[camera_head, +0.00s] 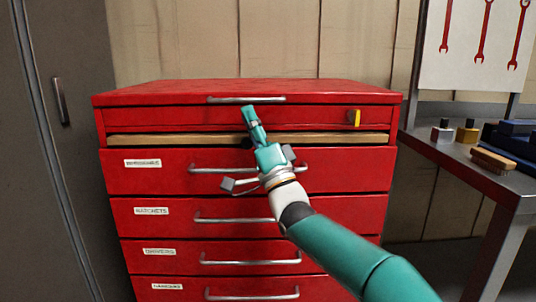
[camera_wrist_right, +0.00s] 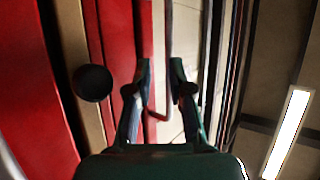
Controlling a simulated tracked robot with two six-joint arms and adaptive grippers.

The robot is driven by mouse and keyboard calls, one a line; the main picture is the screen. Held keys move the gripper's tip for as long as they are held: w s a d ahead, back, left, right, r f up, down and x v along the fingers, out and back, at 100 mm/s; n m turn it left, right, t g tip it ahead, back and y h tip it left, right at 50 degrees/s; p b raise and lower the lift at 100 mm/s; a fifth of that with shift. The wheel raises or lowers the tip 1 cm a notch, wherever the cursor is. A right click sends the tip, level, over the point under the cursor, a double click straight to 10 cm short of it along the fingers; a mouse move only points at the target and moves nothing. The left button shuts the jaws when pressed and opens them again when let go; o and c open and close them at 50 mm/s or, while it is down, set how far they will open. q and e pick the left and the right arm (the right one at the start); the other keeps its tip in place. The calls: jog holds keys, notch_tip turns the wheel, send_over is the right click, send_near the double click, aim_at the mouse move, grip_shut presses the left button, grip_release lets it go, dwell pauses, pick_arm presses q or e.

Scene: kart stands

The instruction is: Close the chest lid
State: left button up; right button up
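The red chest (camera_head: 150,182) stands in front of me in the head view. Its red lid (camera_head: 180,90) lies about flat across the top, with a grey bar handle (camera_head: 225,99) on its front edge. I cannot tell whether it is fully shut. My right gripper (camera_head: 248,109) points up just below that handle, in front of the upper red panel. In the right wrist view its two fingers (camera_wrist_right: 159,65) are apart. The handle (camera_wrist_right: 168,40) shows between them in that view; contact cannot be told. My left gripper is not in view.
A wooden strip (camera_head: 345,138) with a black knob (camera_wrist_right: 92,83) lies below the panel. A yellow tag (camera_head: 354,118) is on the panel's right. Several drawers with bar handles are below. A bench (camera_head: 450,155) with small items stands right, a grey cabinet (camera_head: 35,200) left.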

jog(key=v, duration=0.8)
jog(key=shift+s, duration=0.15)
jog(key=shift+d, duration=0.15)
